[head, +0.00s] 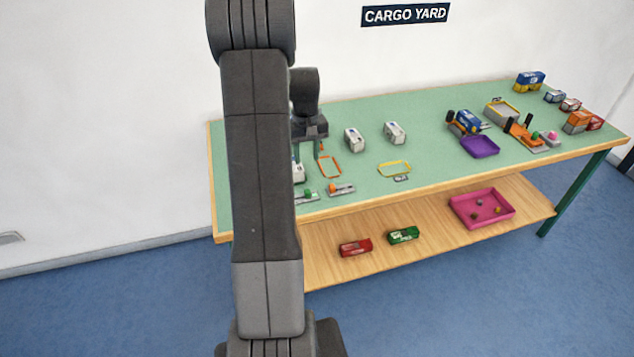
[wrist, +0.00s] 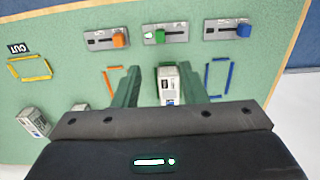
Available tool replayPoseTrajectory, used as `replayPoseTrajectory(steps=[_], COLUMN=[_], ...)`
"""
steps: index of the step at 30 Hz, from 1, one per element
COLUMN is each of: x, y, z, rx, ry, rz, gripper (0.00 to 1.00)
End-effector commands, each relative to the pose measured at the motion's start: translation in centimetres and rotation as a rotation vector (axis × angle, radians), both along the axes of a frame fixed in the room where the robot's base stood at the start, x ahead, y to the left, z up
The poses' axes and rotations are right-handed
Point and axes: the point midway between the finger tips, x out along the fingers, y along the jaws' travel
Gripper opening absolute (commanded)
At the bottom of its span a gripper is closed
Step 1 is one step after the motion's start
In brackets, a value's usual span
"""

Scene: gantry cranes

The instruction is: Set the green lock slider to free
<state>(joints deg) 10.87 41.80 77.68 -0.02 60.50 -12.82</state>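The green lock slider (wrist: 159,37) is a green knob on a grey plate (wrist: 178,31) with a dark slot. The knob sits left of the plate's middle, with slot showing to its right. Its markings are too small to read. In the head view the green knob (head: 307,191) shows near the table's front edge, partly beside my arm. My gripper (wrist: 160,70) is open, its two green fingers spread and pointing toward the slider row, apart from the knob. A white container (wrist: 168,88) shows between the fingers; I cannot tell whether it touches them. My gripper (head: 308,146) hangs over the table.
An orange slider (wrist: 118,40) and a blue slider (wrist: 243,31) flank the green one. Orange (wrist: 113,80), blue (wrist: 218,78) and yellow (wrist: 29,68) outlines mark the green table (head: 350,110). White containers (head: 354,140) stand nearby. A purple tray (head: 480,146) lies farther right.

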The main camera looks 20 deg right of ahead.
Motion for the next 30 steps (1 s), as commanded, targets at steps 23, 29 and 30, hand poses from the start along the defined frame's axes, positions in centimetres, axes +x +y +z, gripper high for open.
replayPoseTrajectory(steps=[23, 29, 30], x=[0.1, 0.1, 0.1], y=[0.0, 0.0, 0.0], z=[-12.4, -13.7, -13.8], rx=[0.001, 0.000, 0.000], ry=[0.002, 0.000, 0.000], rz=[0.000, 0.000, 0.000], gripper=[0.38, 0.38, 0.38])
